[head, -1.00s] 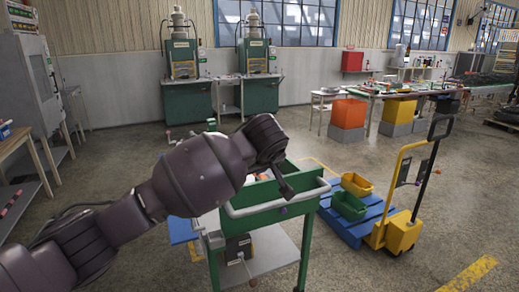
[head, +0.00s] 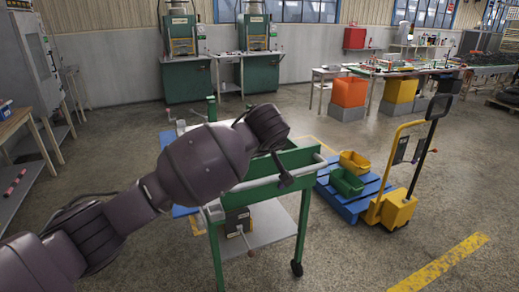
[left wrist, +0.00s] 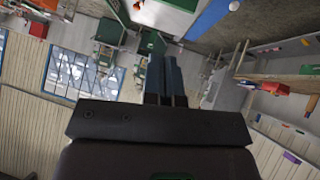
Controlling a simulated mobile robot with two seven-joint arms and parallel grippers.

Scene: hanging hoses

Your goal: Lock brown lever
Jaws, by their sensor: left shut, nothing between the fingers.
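A dark box (head: 238,221) is fixed at the near side of the green cart (head: 304,222), under its top. A thin pale lever (head: 244,239) slants down from the box and ends in a small darker tip; I cannot tell whether it is brown. My left gripper (head: 286,181) is over the cart's near right side, by the pale handle bar, above and right of the lever and apart from it. In the left wrist view, its two bluish fingers (left wrist: 164,76) are together and empty. My left arm hides much of the cart's top. My right gripper is not in view.
A blue pallet (head: 345,204) with a green bin (head: 347,182) and a yellow bin (head: 355,162) lies right of the cart. A yellow pallet truck (head: 395,208) stands beside it. The floor at the front right is clear.

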